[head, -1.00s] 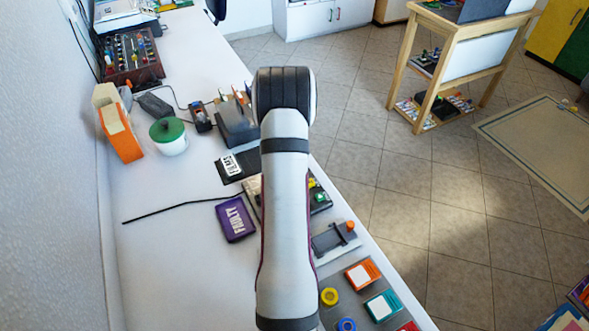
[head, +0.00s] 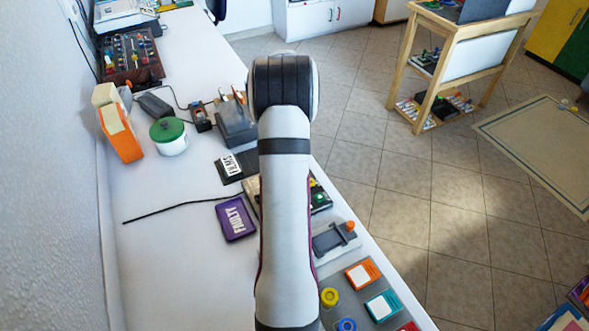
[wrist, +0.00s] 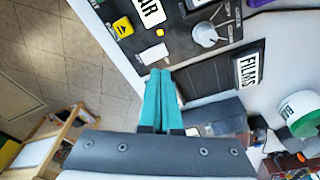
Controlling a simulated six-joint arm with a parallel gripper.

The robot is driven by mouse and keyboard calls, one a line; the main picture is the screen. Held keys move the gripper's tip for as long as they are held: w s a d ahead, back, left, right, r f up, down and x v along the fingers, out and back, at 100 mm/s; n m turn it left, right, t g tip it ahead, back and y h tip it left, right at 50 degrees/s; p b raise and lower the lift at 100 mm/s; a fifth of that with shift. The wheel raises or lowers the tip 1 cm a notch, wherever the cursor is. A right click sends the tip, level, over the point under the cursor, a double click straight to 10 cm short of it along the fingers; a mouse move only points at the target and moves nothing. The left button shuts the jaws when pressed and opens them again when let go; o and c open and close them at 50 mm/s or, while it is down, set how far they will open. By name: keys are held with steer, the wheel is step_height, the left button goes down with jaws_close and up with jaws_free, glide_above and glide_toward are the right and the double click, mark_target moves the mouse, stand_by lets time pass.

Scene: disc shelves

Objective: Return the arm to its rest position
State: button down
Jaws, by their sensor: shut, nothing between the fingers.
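My gripper (wrist: 161,88) shows in the wrist view as two teal fingers pressed together, with nothing between them. It hangs above the bench edge, close to a black FILMS tray (wrist: 250,68) and a dark panel (wrist: 165,40) with a knob and a yellow button. In the head view my arm reaches away along the bench and hides the gripper itself. The FILMS tray (head: 237,166) shows there to the left of the arm, and a purple FAULTY box (head: 236,219) lies nearer.
A green-lidded white pot (head: 169,138) and an orange-and-white box (head: 122,132) stand by the wall. A grey board (head: 352,291) with coloured discs and cases lies to the right of the arm. A wooden shelf cart (head: 455,60) stands on the open tiled floor.

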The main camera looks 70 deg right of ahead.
steer(key=shift+r, duration=0.75)
steer(key=w+a+r+n, duration=0.1)
steer(key=w+a+r, duration=0.25)
steer(key=a, duration=0.25)
steer(key=w+a+r+n, duration=0.1)
steer(key=w+a+r, duration=0.2)
steer(key=w+a, duration=0.3)
steer(key=w+a+r+n+y, duration=0.1)
steer(key=a+r+n, duration=0.15)
steer(key=a, duration=0.65)
steer(key=a+r+n+y, duration=0.1)
steer(key=a+r, duration=0.2)
steer(key=a, duration=0.6)
steer(key=s+a+n, duration=0.2)
steer(key=s+a, duration=0.5)
steer(key=a, duration=0.3)
steer(key=s+a+n+y, duration=0.1)
steer(key=s+a+n, duration=0.1)
steer(key=s+a, duration=0.5)
steer(key=a, duration=0.3)
steer(key=shift+f+g+y, duration=0.2)
steer(key=shift+g+y, duration=0.1)
